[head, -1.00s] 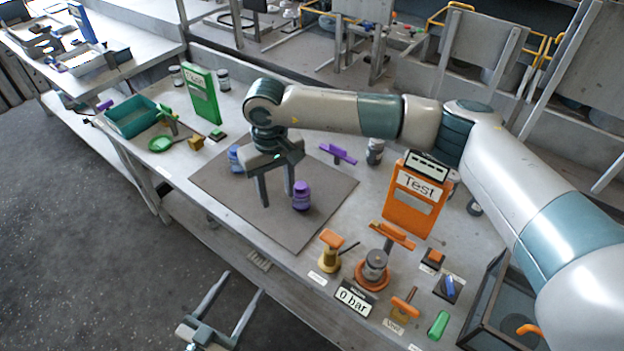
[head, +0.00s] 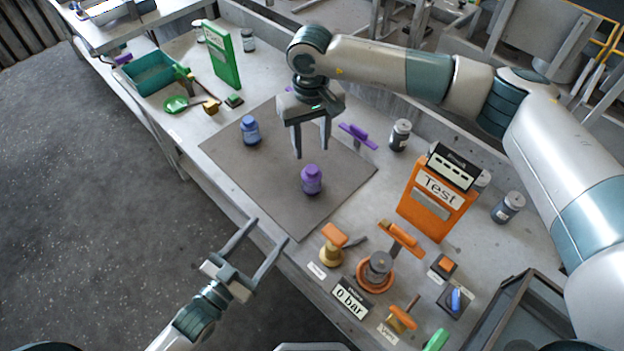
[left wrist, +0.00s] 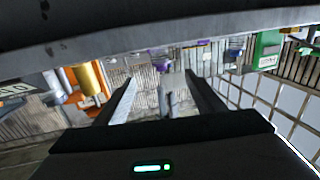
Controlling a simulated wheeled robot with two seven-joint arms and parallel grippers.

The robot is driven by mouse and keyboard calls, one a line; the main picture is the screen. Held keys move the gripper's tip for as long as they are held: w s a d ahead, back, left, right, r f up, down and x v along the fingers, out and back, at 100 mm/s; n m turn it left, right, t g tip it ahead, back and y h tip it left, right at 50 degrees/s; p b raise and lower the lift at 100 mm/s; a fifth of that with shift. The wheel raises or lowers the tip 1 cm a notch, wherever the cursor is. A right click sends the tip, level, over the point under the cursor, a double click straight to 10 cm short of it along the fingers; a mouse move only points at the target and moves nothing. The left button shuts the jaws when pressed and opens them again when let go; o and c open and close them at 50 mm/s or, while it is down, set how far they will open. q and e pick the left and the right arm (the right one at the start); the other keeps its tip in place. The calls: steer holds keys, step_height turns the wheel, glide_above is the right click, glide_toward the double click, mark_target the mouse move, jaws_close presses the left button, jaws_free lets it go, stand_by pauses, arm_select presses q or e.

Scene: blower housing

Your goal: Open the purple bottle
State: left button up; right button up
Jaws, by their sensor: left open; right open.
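The purple bottle (head: 312,180) stands upright on the grey mat (head: 262,182), with its purple cap on top. My right gripper (head: 312,154) is open and empty; its fingers point down just behind the bottle, apart from it as far as I can tell. My left gripper (head: 269,246) is open and empty in front of the table's front edge, off the mat.
A blue bottle (head: 250,131) stands on the mat to the left. A purple handled part (head: 358,136) lies behind the mat. The mat's front is clear.

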mark_target(306, 185)
arm_select(q)
steer(key=shift+x, duration=0.8)
arm_select(e)
steer(key=shift+w+d+f, duration=0.1)
arm_select(q)
steer(key=x, duration=1.6)
steer(key=shift+d, duration=0.1)
jaws_close()
arm_select(e)
steer(key=shift+m, duration=0.3)
